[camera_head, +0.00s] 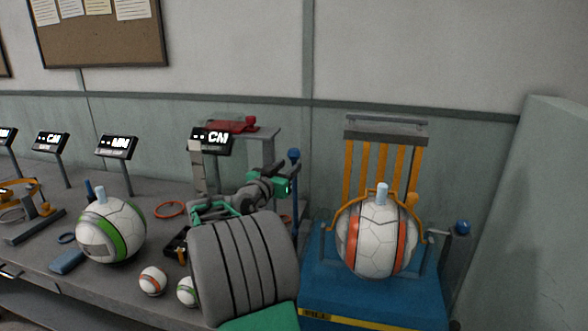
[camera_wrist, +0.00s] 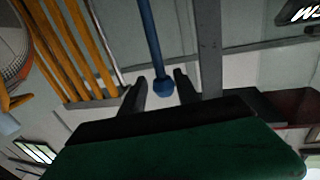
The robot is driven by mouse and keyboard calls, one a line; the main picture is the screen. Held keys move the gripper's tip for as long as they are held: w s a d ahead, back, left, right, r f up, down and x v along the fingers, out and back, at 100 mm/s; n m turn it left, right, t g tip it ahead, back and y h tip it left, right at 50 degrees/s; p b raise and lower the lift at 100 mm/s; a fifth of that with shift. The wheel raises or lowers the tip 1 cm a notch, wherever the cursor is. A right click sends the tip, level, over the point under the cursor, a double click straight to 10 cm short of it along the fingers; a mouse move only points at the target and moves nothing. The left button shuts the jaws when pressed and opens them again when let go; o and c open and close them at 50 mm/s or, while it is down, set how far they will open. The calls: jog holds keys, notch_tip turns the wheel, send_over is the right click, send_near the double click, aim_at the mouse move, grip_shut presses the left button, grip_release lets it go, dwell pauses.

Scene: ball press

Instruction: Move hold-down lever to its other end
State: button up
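The press has a blue base (camera_head: 375,290) and an upright frame of orange bars (camera_head: 380,165); a white ball with orange bands (camera_head: 375,238) sits in it. A lever with a blue knob (camera_head: 293,155) stands upright at the left of the press. Another blue knob (camera_head: 462,228) is on a grey arm at the right; I cannot tell for certain which is the hold-down lever. My gripper (camera_wrist: 160,76) is open, with a blue rod and knob (camera_wrist: 163,87) showing between its fingers. Contact cannot be told. In the head view my wrist (camera_head: 268,187) is beside the left lever.
A grey bench (camera_head: 110,275) on the left holds a green-banded ball (camera_head: 110,232), small balls (camera_head: 152,281), an orange ring (camera_head: 169,209) and sign stands (camera_head: 117,147). A red-topped grey stand (camera_head: 232,126) is behind my wrist. A pale panel (camera_head: 550,210) bounds the right side.

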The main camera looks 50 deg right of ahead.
aim_at(293, 163)
jog(key=x, duration=0.5)
jog(key=shift+p, duration=0.3)
jog(key=shift+c, duration=0.4)
grip_shut()
dwell(0.6)
